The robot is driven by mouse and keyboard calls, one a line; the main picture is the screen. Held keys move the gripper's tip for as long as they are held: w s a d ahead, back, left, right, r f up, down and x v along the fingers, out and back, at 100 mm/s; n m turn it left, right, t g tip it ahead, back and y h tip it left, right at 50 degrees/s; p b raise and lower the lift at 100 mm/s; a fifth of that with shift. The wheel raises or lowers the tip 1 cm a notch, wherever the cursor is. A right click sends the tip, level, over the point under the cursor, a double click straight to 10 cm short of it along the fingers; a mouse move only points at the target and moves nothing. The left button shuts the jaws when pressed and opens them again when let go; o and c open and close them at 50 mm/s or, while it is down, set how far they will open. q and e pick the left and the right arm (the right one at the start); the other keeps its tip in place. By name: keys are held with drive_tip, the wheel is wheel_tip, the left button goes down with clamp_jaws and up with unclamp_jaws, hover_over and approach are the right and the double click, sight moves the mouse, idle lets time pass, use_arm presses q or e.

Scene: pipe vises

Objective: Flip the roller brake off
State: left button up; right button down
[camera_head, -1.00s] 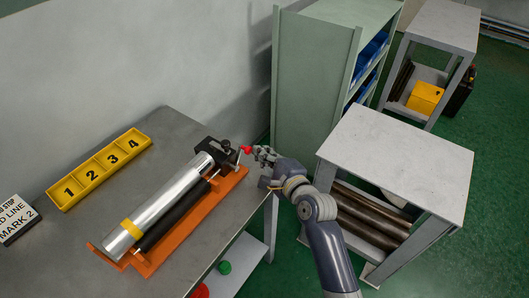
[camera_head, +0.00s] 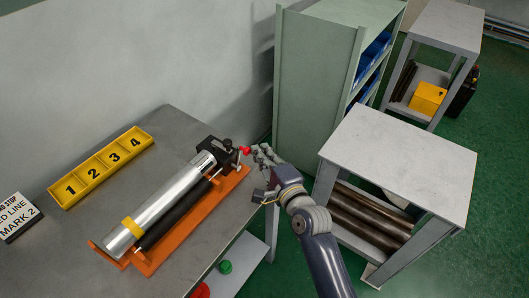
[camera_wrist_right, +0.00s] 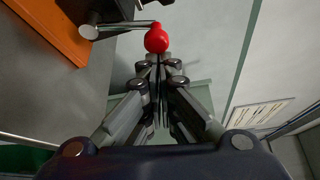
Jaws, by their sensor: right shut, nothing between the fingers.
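The roller brake's red knob (camera_head: 245,150) sits at the right end of the roller unit, beside the black end block (camera_head: 218,148). In the right wrist view the red knob (camera_wrist_right: 157,39) tops a thin metal lever (camera_wrist_right: 120,27). My right gripper (camera_head: 263,154) is shut and empty, just right of the knob; in the wrist view its closed fingertips (camera_wrist_right: 158,66) lie right at the knob, and I cannot tell whether they touch. A silver pipe (camera_head: 160,205) with a yellow band lies along the black roller (camera_head: 175,215) on the orange base (camera_head: 142,265). My left gripper is not in view.
The grey bench (camera_head: 70,240) carries a yellow numbered tray (camera_head: 101,168) and a white sign (camera_head: 14,217). A green cabinet (camera_head: 310,90) and a white-topped stand (camera_head: 400,155) with pipes below stand at the right. Free space lies beyond the bench edge.

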drive_tip(key=shift+s+a+r+n+t+y+b, duration=0.15)
drive_tip(key=shift+s+a+n+t+y+b, duration=0.5)
drive_tip(key=shift+n, duration=0.65)
drive_tip(key=shift+s+a+r+n+t+y+b, duration=0.15)
drive_tip(key=shift+s+a+n+t+y+b, duration=0.2)
drive_tip(key=shift+s+n+b, duration=0.65)
drive_tip(key=shift+s+a+r+n+t+y+b, duration=0.15)
drive_tip(key=shift+s+a+n+t+y+b, duration=0.6)
drive_tip(key=shift+n, duration=0.85)
drive_tip(key=shift+w+d+h, duration=0.2)
drive_tip(key=shift+w+h, duration=0.05)
drive_tip(key=shift+h, duration=0.1)
drive_tip(key=shift+r, duration=0.1)
